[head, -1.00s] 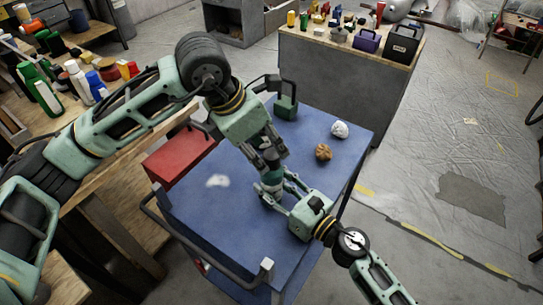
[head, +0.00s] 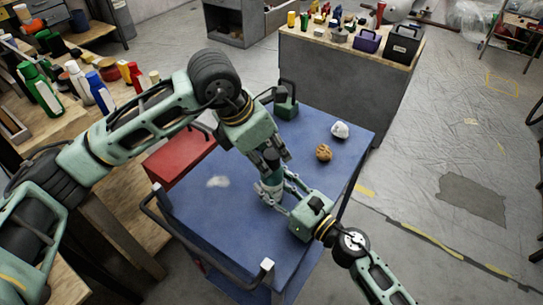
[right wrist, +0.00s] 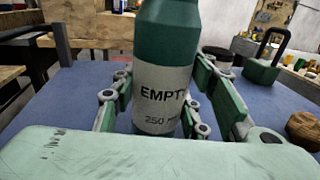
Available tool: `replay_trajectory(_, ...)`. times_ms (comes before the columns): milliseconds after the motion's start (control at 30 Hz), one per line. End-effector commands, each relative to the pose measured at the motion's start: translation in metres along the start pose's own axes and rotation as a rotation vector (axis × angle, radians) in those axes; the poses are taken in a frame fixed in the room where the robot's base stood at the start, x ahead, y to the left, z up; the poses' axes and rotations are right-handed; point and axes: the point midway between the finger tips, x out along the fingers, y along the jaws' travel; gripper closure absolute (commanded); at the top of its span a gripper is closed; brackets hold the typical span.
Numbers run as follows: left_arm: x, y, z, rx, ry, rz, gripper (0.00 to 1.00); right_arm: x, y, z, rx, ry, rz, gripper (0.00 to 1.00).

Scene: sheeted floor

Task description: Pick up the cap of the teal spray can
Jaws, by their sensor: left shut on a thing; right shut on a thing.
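The teal spray can (head: 270,182) stands upright on the blue cart top (head: 225,225). The right wrist view shows its teal body (right wrist: 167,55) and a pale label reading "EMPTY". My right gripper (head: 280,194) is shut around the can's lower body, with a finger on each side in the right wrist view (right wrist: 160,112). My left gripper (head: 272,160) is directly above the can and shut on the dark cap at its top. The cap is mostly hidden by the fingers, and I cannot tell whether it touches the can. The can's top is outside the right wrist view.
A green padlock-shaped object (head: 286,107), a white lump (head: 340,130) and a brown lump (head: 323,152) lie on the cart's far and right parts. A white patch (head: 217,181) is at left. A red box (head: 178,157) adjoins the cart. The cart's front is clear.

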Motion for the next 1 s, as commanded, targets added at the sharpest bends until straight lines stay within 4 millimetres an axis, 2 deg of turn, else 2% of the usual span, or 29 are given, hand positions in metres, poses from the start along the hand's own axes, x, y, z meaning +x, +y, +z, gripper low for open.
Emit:
replay_trajectory(233,-0.010,0.004,0.004,-0.003,-0.003,0.008,0.83,0.000,0.001,0.000,0.000,0.001,0.001,0.87)
replay_trajectory(500,-0.059,0.003,0.025,0.000,-0.004,0.009,0.83,0.000,0.001,-0.001,0.000,0.001,0.001,0.87)
replay_trajectory(700,-0.086,0.002,0.036,-0.002,-0.001,0.006,0.83,0.000,0.000,-0.001,0.000,0.001,0.001,0.87)
replay_trajectory(1000,-0.093,0.001,0.039,-0.002,0.000,0.004,0.83,0.000,0.000,-0.001,0.000,0.001,0.001,0.87)
